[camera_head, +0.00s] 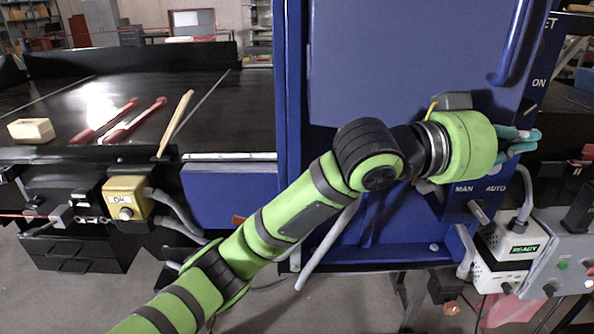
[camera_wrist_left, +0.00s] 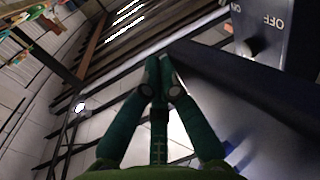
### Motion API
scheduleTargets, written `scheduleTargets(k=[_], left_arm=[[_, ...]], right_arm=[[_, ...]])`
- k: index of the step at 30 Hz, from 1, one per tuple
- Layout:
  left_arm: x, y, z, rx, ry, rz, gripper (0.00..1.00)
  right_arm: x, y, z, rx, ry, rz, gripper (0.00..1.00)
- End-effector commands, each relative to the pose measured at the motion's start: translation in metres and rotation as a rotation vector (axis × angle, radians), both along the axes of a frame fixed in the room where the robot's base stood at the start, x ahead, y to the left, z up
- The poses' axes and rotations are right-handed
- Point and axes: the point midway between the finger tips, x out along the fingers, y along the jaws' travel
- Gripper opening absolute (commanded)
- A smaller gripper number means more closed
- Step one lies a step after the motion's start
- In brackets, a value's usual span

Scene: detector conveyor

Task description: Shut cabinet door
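The blue cabinet door (camera_head: 415,60) fills the middle of the head view, with a curved blue handle (camera_head: 513,45) near its upper right edge. I cannot tell how far it stands from its frame. My left arm crosses in front of its lower part. My left gripper (camera_head: 533,141) has teal fingers at the door's right side, beside the switch strip. In the left wrist view its fingertips (camera_wrist_left: 163,72) come together with nothing seen between them, close to a dark blue edge (camera_wrist_left: 235,80). I cannot tell whether they touch it. My right gripper is not in view.
A white READY box (camera_head: 510,245) and grey control box stand below right. The black conveyor (camera_head: 110,90) at left carries red-handled tools and a tan block (camera_head: 31,130).

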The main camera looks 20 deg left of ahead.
Motion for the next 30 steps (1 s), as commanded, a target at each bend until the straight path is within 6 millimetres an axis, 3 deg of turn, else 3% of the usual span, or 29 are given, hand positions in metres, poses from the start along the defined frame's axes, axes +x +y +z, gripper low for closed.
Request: scheduleTargets(k=[6,13,21,30], left_arm=[[0.044,0.003,0.001,0.000,0.004,0.161,0.00],[0.075,0.009,0.001,-0.001,0.001,0.272,0.00],[0.089,0.013,0.000,0.000,0.000,0.324,0.00],[0.090,0.013,0.000,0.000,-0.001,0.328,0.00]], right_arm=[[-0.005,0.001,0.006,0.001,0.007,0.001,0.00],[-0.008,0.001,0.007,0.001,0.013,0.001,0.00],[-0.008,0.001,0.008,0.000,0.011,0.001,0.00],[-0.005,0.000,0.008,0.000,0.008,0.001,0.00]])
